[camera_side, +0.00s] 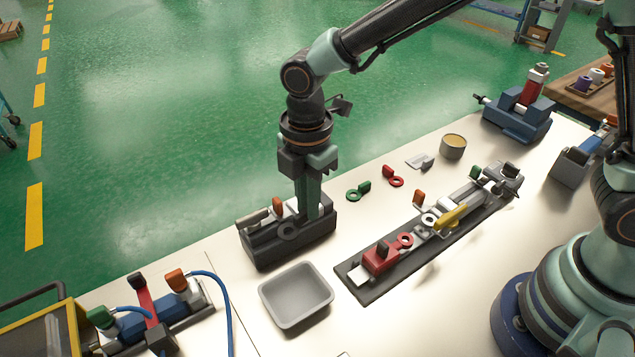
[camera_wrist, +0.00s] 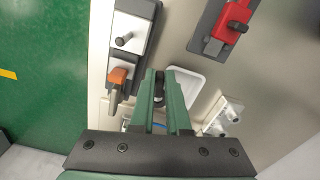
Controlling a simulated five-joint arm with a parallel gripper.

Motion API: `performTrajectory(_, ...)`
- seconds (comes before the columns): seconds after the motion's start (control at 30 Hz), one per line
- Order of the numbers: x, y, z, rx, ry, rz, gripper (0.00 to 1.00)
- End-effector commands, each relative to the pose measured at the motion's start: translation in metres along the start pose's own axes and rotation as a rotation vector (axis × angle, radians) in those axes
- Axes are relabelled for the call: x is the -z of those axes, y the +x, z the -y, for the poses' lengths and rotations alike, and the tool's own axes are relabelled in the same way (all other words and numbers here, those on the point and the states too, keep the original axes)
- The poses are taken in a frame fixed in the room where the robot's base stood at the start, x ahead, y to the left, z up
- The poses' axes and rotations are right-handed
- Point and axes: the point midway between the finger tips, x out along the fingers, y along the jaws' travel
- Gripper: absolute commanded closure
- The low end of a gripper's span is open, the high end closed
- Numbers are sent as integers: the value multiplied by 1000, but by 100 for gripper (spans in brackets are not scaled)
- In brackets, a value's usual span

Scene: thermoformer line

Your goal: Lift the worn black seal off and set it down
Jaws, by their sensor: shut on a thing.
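My gripper (camera_side: 308,214) points straight down at the dark fixture (camera_side: 265,252) near the table's far edge. Its green fingers are close together. In the wrist view, a small dark piece, apparently the tab of the black seal (camera_wrist: 159,84), shows between the fingertips of my gripper (camera_wrist: 160,92). In the side view the fingers hide that tab. A dark ring (camera_side: 288,232) shows at the fixture's front, beside the fingers; I cannot tell whether it touches the fixture. An orange tab (camera_side: 277,204) stands on the fixture, left of the fingers.
An empty grey tray (camera_side: 296,296) stands in front of the fixture. A dark rail (camera_side: 368,294) with a red block (camera_side: 380,258) lies to the right. A green seal (camera_side: 354,195) and a red seal (camera_side: 396,181) lie behind it. A blue hose (camera_side: 222,290) curves at the left.

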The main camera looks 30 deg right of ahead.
Motion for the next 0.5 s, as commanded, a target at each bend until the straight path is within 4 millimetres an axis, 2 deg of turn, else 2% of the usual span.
performTrajectory(0.03,14,8,11,6,-43,2,100)
performTrajectory(0.1,28,17,22,7,-89,2,100)
performTrajectory(0.2,42,26,35,7,-138,2,100)
performTrajectory(0.33,51,32,43,7,-170,2,100)
performTrajectory(0.5,52,41,45,8,-174,2,100)
